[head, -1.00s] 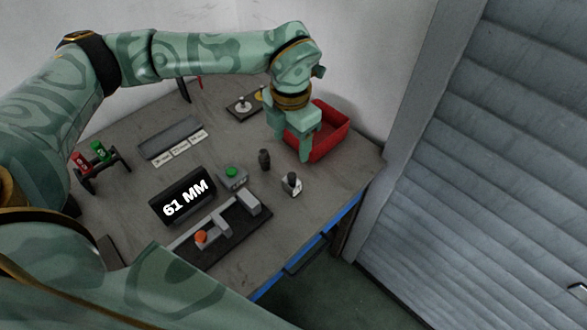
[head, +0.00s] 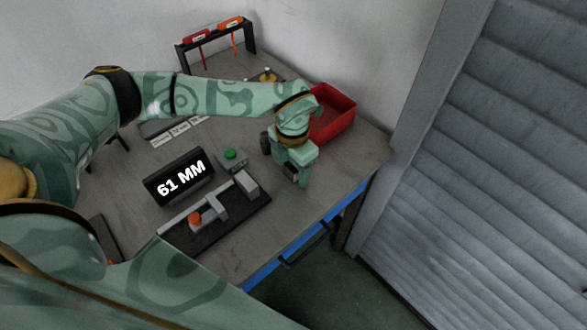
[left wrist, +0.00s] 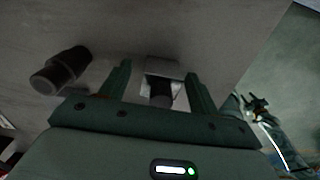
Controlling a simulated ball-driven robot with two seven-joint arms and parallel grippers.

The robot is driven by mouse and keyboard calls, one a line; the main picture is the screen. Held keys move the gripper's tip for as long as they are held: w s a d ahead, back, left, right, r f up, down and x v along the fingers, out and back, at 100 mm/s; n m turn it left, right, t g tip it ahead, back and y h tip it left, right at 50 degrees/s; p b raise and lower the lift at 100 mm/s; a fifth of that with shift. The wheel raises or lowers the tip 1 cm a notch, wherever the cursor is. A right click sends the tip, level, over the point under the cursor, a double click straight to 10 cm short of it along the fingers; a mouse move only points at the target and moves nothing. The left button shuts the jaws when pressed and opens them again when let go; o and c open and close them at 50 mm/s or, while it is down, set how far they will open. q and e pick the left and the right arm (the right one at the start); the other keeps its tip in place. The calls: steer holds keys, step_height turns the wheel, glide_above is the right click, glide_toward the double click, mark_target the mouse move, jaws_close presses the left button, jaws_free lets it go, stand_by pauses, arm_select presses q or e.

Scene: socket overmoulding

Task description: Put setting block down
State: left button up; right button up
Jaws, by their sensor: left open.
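My left gripper (head: 301,179) is low over the right front part of the table, pointing down. In the left wrist view the left gripper (left wrist: 158,76) is open, with one finger on each side of a small pale grey block (left wrist: 163,67) with a dark round part. This looks like the setting block; it stands on the table. I cannot tell whether the fingers touch it. In the head view the gripper hides it.
The table's front edge is close.

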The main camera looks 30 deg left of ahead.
arm_select(q)
steer(key=shift+r, duration=0.15)
jaws_close()
